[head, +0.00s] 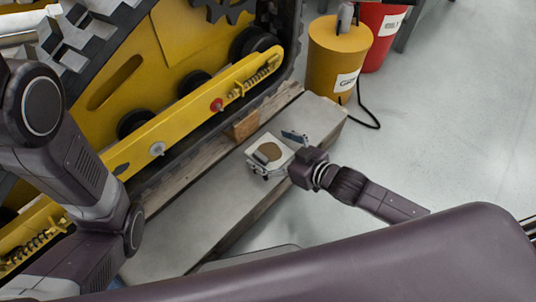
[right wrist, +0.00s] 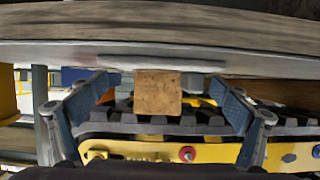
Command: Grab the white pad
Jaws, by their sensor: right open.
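In the right wrist view my open fingers (right wrist: 164,84) stand left and right. A thin grey strip (right wrist: 160,62) spans between them, perhaps the pad edge-on; contact cannot be told. My left arm shows at the left of the head view, but its gripper is out of sight.
A wooden block (head: 245,126) stands behind the pad and shows between my fingers in the wrist view (right wrist: 157,92). The yellow tracked carrier (head: 175,117) lies beyond the bench (head: 190,232). Yellow (head: 336,60) and red (head: 380,32) bins stand behind. The floor at right is clear.

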